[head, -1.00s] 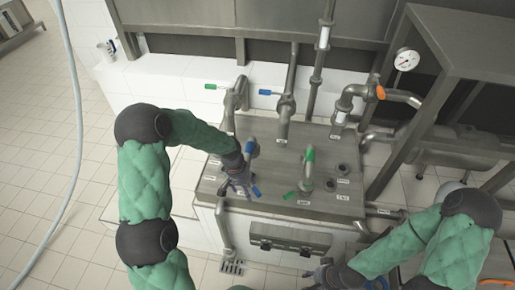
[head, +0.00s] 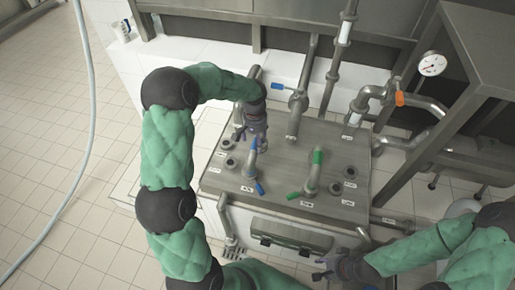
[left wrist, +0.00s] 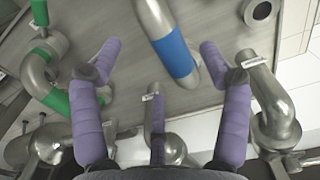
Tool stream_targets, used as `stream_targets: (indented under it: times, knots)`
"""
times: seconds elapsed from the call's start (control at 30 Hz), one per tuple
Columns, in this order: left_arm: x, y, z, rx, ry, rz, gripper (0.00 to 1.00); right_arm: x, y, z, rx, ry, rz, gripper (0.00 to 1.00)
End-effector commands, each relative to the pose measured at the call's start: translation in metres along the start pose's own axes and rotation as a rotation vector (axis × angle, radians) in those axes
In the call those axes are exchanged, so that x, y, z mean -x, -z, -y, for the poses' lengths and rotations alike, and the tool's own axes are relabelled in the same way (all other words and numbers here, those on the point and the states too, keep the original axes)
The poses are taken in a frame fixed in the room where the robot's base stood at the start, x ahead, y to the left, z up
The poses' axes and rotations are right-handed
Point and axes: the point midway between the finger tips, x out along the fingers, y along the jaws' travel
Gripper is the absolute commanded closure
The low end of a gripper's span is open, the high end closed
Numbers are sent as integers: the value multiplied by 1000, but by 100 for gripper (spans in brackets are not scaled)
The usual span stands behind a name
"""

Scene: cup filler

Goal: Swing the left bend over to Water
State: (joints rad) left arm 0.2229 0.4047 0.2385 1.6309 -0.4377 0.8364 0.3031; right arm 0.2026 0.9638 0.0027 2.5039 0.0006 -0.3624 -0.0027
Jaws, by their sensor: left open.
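The left bend (head: 251,165) is a grey metal pipe with a blue band and a blue handle (head: 260,188), standing on the left half of the metal panel (head: 285,150). In the left wrist view the blue-banded bend (left wrist: 173,50) lies ahead of the fingers, between them but beyond their tips. My left gripper (head: 257,138) is over the back of the panel, just behind the bend. Its purple fingers (left wrist: 150,62) are spread and hold nothing. Small labels mark the ports; I cannot read which is Water. My right gripper (head: 335,268) is low at the front; its fingers are unclear.
A green-banded bend (head: 314,170) stands to the right. Open ports sit left of the blue bend (head: 231,162) and right of the green one (head: 350,171). Pipes with valves, including a blue-handled one (head: 298,102), rise behind the panel. A gauge (head: 432,64) is at right.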

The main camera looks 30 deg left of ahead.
Motion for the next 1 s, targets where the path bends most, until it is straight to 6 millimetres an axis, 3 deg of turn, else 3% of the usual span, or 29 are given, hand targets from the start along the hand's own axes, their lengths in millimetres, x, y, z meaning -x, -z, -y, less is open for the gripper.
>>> stream_targets:
  times: [0.1, 0.33, 0.77, 1.0]
  knots:
    - [-24, -1, 0, 1, -1, 4, 23, -3, 0, -1, 0, 0, -1, 60]
    - [-52, 0, 0, 0, -1, 2, 23, -6, 1, -2, 0, 0, -1, 60]
    - [-60, 0, 0, 0, -1, 0, 23, -7, 1, -2, 0, 0, -1, 60]
    - [-60, 0, 0, 1, -1, 0, 88, -7, 1, -2, 0, 0, -1, 60]
